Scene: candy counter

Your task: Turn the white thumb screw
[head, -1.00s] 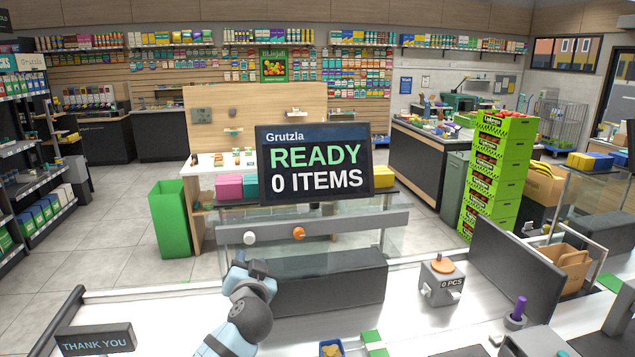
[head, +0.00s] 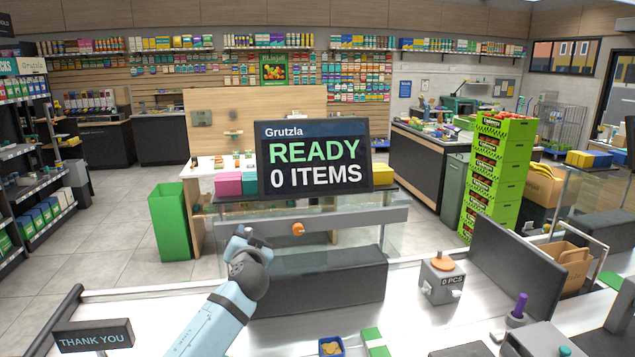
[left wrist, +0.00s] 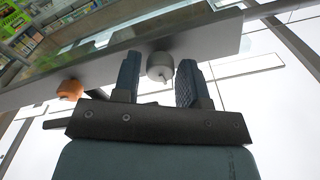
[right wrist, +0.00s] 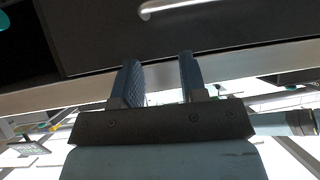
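The white thumb screw (left wrist: 160,66) shows in the left wrist view as a round white knob on the grey rail (left wrist: 205,45). It sits between the two open fingers of my left gripper (left wrist: 159,80), with a gap visible on each side. In the head view my left gripper (head: 248,236) is in front of the left part of the rail (head: 350,222) and hides the white screw. An orange thumb screw (head: 298,229) is on the same rail to the right; it also shows in the left wrist view (left wrist: 70,90). My right gripper (right wrist: 157,75) is open and empty.
A display (head: 314,160) reading "READY 0 ITEMS" stands above the rail. A dark block (head: 330,280) is below it. A grey box with an orange top (head: 442,280) stands on the counter to the right. A dark panel with a light handle (right wrist: 180,8) is before my right gripper.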

